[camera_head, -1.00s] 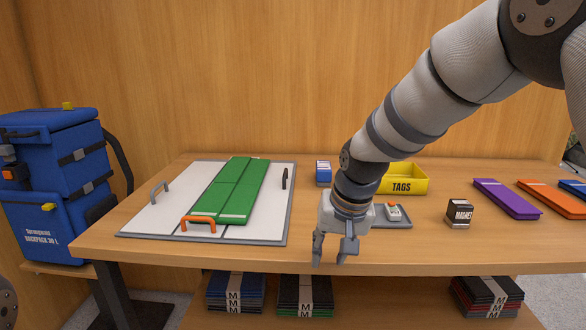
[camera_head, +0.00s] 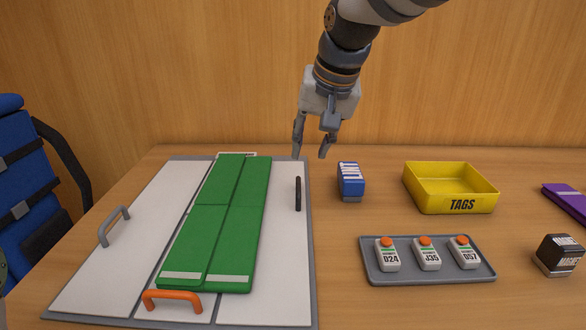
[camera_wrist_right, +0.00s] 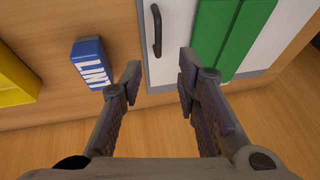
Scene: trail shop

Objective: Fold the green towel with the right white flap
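The green towel (camera_head: 237,235) lies lengthwise on a white folding board, as two long strips side by side with pale bands at the near end. Its right strip lies partly over the right white flap (camera_head: 282,280), which lies flat. That flap's black handle (camera_head: 298,193) stands near its right edge. My right gripper (camera_head: 309,155) is open and empty, beyond the handle near the board's far right corner and apart from it. The right wrist view shows the open fingers (camera_wrist_right: 158,75), with the handle (camera_wrist_right: 156,30) and towel (camera_wrist_right: 215,35) past them. My left gripper is out of view.
The left flap (camera_head: 135,235) has a grey handle; an orange handle (camera_head: 172,296) is at the near end. A blue box (camera_head: 351,180), yellow TAGS bin (camera_head: 452,190), grey tray (camera_head: 428,273) with three tagged items and black MAGNET box (camera_head: 559,255) stand right of the board.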

